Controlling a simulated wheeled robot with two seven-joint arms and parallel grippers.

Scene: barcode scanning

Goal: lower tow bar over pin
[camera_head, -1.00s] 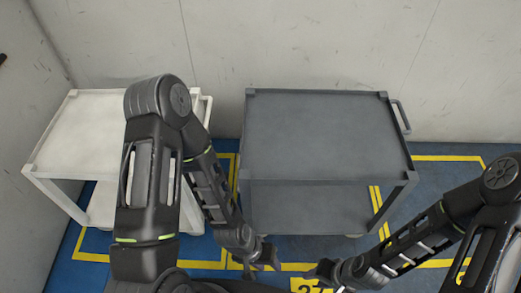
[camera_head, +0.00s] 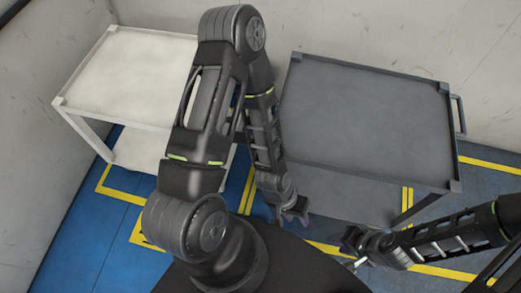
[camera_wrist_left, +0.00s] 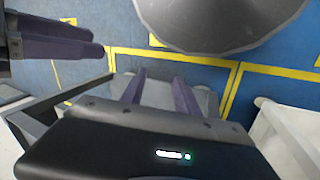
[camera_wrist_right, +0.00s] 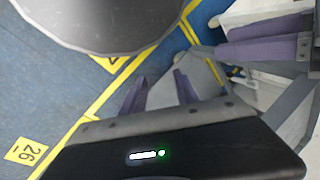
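I cannot make out a tow bar or a pin in any view. A grey two-shelf cart (camera_head: 365,115) with a side handle (camera_head: 459,114) stands at the right in the head view. A white cart (camera_head: 130,80) stands to its left, partly behind my left arm. My left gripper (camera_head: 293,217) is low in front of the grey cart. Its purple fingers are apart and empty in the left wrist view (camera_wrist_left: 160,88). My right gripper (camera_head: 352,243) is to its right, and its fingers are apart and empty in the right wrist view (camera_wrist_right: 160,88).
Yellow floor lines (camera_head: 475,162) mark bays on the blue floor (camera_head: 85,225). A pale wall (camera_head: 340,25) stands close behind both carts. The two grippers are near each other, each showing in the other's wrist view. A yellow floor label (camera_wrist_right: 25,152) shows in the right wrist view.

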